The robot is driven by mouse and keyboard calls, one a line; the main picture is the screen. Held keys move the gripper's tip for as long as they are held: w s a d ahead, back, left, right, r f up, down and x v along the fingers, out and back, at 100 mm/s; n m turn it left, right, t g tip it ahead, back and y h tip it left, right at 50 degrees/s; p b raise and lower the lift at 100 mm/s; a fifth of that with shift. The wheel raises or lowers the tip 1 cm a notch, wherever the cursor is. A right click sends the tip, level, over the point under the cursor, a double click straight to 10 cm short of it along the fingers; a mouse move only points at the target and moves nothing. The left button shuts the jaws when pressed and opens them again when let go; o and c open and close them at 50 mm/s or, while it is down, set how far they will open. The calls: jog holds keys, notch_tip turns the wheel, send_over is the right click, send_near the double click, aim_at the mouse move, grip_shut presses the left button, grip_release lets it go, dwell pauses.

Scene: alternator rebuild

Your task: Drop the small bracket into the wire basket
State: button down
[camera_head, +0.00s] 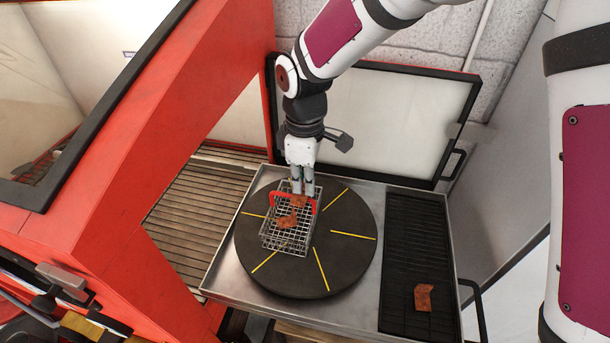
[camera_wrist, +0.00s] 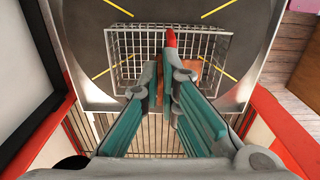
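The wire basket (camera_head: 268,240) stands on the dark round turntable, its red handle (camera_head: 276,204) raised across the middle. In the wrist view the wire basket (camera_wrist: 216,44) lies below my fingers, and the red handle (camera_wrist: 171,38) runs into the narrow gap between them. My gripper (camera_head: 302,191) points down over the basket and seems closed on this handle; the fingertip contact is partly hidden. Two rust-brown brackets show within the basket outline, one bracket (camera_head: 287,220) nearer and another bracket (camera_head: 301,202) just under my fingers. A third rust-brown bracket (camera_head: 424,297) lies on the black ribbed mat at right.
The turntable (camera_head: 345,262) with yellow lines sits in a metal tray (camera_head: 222,262). The black mat (camera_head: 410,230) is mostly clear. A red cabinet frame (camera_head: 150,150) rises at left and an open lid (camera_head: 400,110) stands behind. A dark handle (camera_head: 477,310) juts out at lower right.

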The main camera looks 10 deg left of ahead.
jog(key=c, duration=1.7)
grip_release()
notch_tip(320, 180, up, 12)
jog(key=shift+d, duration=0.1)
